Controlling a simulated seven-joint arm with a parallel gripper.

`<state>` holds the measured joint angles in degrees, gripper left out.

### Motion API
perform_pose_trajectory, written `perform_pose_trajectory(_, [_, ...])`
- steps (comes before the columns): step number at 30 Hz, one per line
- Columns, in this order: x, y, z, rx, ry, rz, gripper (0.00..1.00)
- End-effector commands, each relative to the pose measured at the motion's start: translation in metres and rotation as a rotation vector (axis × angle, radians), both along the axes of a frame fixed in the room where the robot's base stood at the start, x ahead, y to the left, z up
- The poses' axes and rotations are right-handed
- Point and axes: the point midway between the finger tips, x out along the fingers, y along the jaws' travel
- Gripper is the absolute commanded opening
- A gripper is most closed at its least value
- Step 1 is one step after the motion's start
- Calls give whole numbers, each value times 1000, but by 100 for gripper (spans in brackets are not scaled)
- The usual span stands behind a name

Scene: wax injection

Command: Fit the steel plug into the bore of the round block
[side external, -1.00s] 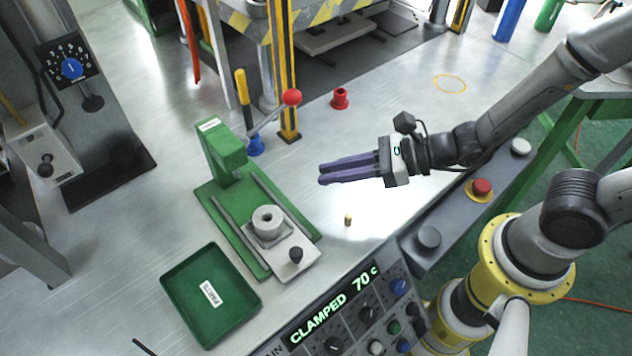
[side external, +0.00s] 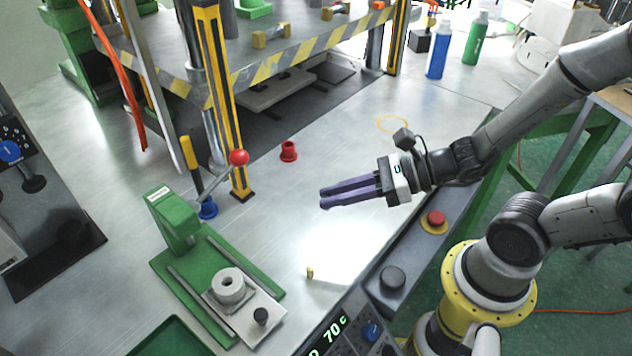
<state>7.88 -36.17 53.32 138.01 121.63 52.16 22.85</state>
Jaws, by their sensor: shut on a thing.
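The round block (side external: 229,285) is pale grey with a dark bore in its top. It sits on a light plate (side external: 252,322) in the green fixture (side external: 172,262) at lower left. My gripper (side external: 324,198) has long purple fingers, held level and pointing left. It is up and to the right of the block, apart from it. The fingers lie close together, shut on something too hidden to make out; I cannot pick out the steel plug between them. A small brass-coloured pin (side external: 310,272) stands on the table between the block and the control box.
A red cup (side external: 289,151) and a blue cup (side external: 208,208) stand beyond the fixture. A lever with a red knob (side external: 239,157) rises near a striped post (side external: 222,105). A green tray (side external: 172,338) is at the front. The table's middle is clear.

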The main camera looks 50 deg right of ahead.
Motion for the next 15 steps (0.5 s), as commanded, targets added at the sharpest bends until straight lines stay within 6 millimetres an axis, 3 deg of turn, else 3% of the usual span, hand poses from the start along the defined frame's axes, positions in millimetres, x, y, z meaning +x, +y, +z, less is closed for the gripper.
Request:
perform_pose_trajectory(3, [47,-25,-5,1,4,-92,0])
perform_pose_trajectory(9, [117,-70,-13,-1,1,-243,0])
perform_pose_trajectory(15, [161,-101,-10,0,-1,-339,0])
